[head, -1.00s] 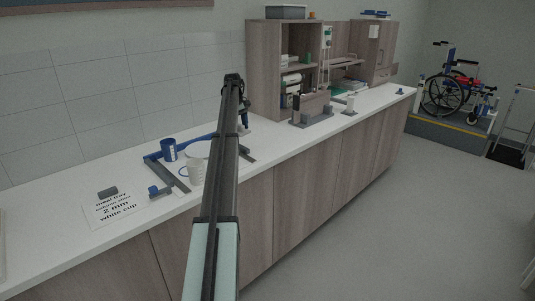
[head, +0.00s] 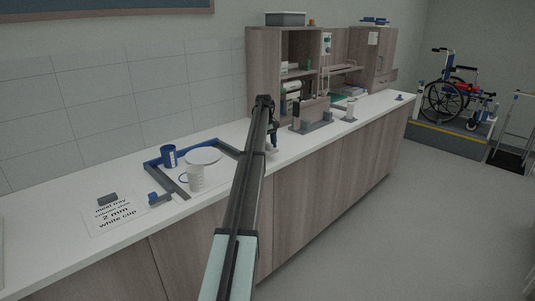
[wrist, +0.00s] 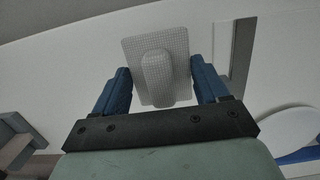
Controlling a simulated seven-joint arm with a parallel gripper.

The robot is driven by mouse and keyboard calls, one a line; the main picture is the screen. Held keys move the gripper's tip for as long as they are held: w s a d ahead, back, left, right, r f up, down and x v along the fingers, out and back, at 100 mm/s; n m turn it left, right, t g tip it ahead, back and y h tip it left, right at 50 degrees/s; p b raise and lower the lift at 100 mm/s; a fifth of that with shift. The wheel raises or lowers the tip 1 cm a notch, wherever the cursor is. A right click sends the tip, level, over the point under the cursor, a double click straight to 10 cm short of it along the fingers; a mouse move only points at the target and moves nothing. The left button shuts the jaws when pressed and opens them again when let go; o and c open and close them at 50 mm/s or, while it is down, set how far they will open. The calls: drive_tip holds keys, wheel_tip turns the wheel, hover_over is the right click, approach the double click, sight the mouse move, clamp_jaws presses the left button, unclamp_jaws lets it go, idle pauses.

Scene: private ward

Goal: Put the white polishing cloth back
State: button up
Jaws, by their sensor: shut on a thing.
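The white polishing cloth (wrist: 133,50) is a pale, finely checked square with a raised rounded ridge. In the wrist view it sits between the two blue fingers of my gripper (wrist: 160,80), which is shut on it by the ridge. The cloth is small and mostly hidden by my arm there. Whether it touches the counter I cannot tell.
A printed card (head: 115,213) lies left. A wooden shelf unit (head: 262,65) and a grey holder (head: 312,126) stand right.

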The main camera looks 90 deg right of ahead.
sight(268, 152)
drive_tip(key=shift+f, duration=1.95)
drive_tip(key=shift+f, duration=0.1)
drive_tip(key=o, duration=1)
drive_tip(key=r, duration=0.8)
drive_tip(key=w+d+r, duration=0.1)
drive_tip(key=r, duration=0.3)
drive_tip(key=shift+r, duration=0.1)
